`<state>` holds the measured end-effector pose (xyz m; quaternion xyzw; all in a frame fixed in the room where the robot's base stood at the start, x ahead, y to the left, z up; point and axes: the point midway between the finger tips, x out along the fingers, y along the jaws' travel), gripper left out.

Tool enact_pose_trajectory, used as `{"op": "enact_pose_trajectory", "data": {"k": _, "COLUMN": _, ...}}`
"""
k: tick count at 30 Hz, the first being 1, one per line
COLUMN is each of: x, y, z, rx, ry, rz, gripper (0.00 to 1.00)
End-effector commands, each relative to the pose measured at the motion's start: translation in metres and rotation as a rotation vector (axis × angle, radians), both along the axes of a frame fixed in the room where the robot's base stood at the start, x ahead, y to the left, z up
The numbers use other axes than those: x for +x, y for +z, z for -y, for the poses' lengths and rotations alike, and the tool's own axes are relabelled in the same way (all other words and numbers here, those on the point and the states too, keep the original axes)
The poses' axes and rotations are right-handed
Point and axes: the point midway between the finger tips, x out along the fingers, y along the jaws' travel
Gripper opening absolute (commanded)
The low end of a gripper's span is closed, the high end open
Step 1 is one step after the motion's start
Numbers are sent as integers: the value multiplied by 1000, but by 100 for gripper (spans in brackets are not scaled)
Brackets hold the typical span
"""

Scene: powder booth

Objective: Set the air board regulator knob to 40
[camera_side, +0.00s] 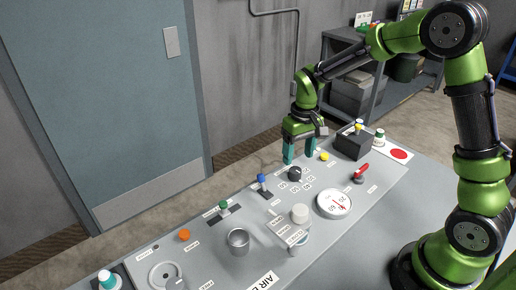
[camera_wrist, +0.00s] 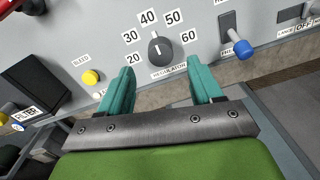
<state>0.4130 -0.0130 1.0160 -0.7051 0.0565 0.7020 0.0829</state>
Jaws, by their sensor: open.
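The regulator knob (camera_wrist: 160,51) is a dark round knob with a white pointer line, on the grey board in the wrist view. Labels 20, 30, 40, 50 and 60 arc around it, and the line points roughly up towards the 40 label (camera_wrist: 148,18). In the side view the black knob (camera_side: 295,174) stands on the panel just in front of my gripper (camera_side: 299,157). My teal fingers are open and empty. In the wrist view the fingertips (camera_wrist: 164,72) lie on either side below the knob, apart from it.
A yellow bleed button (camera_wrist: 91,78) and a blue-handled lever (camera_wrist: 241,47) flank the knob. A round gauge (camera_side: 334,204) with a red needle, a red-handled valve (camera_side: 361,173) and a black box (camera_side: 353,144) are nearby. A metal cup (camera_side: 238,241) stands farther left.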

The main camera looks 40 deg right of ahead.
Motion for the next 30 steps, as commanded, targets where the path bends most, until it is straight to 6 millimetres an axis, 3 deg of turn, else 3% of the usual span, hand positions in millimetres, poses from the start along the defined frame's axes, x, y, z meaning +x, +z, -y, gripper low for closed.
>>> {"op": "enact_pose_trajectory", "data": {"k": 6, "x": 0, "y": 56, "z": 2, "rx": 0, "ry": 0, "rz": 6, "gripper": 65}}
{"op": "enact_pose_trajectory", "data": {"k": 12, "x": 0, "y": 92, "z": 3, "rx": -1, "ry": 1, "rz": 3, "gripper": 65}}
{"op": "enact_pose_trajectory", "data": {"k": 18, "x": -1, "y": 107, "z": 4, "rx": 0, "ry": 0, "rz": 0, "gripper": 65}}
{"op": "enact_pose_trajectory", "data": {"k": 30, "x": 1, "y": 108, "z": 4, "rx": -3, "ry": -9, "rz": 9, "gripper": 65}}
